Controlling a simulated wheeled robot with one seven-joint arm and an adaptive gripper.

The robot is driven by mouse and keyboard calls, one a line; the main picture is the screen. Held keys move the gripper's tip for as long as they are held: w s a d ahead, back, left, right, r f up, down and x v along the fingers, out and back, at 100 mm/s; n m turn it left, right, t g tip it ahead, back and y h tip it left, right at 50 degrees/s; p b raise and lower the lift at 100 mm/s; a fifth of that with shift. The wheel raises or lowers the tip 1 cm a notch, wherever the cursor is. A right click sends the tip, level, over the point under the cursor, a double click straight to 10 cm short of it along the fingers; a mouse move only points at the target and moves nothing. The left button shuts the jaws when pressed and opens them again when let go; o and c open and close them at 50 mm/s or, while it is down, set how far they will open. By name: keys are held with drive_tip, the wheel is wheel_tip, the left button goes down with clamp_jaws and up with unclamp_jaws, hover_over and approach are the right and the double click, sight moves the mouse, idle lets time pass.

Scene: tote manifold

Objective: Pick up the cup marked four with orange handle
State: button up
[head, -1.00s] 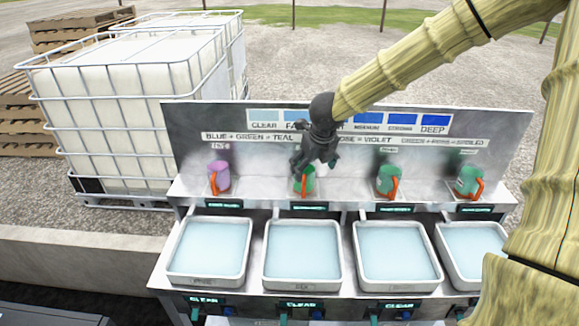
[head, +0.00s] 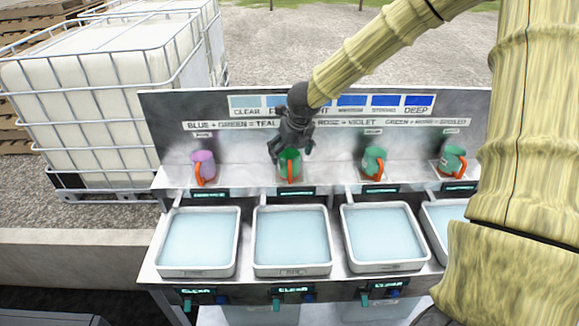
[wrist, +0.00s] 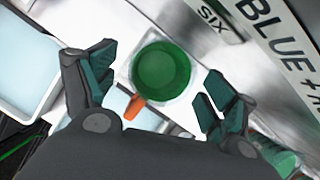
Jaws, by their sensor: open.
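Four cups with orange handles stand in a row on the metal shelf: a purple cup (head: 203,163) at left, a green cup (head: 289,163) second, a teal-green cup (head: 373,161) third and another teal-green cup (head: 452,160) at right. I cannot read a four on any of them. My gripper (head: 290,154) is open over the second cup, its fingers on either side of the rim. In the wrist view the green cup (wrist: 162,72) shows from above between the spread fingers, with its orange handle toward the palm. I see no clear contact.
A backboard (head: 330,127) with signs rises behind the cups. "SIX" shows beside the green cup in the wrist view. Several trays of pale blue liquid (head: 291,237) sit in front of the shelf. A white caged tank (head: 85,105) stands at left. My arm covers the right side.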

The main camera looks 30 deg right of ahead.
drive_tip(key=shift+s+p+x, duration=0.1)
drive_tip(key=shift+p+x, duration=0.1)
drive_tip(key=shift+x, duration=1.05)
drive_tip(key=shift+s+p+x, duration=0.15)
drive_tip(key=shift+p+x, duration=0.05)
drive_tip(key=shift+x, duration=1.05)
drive_tip(key=shift+d, duration=0.1)
drive_tip(key=c, duration=1.1)
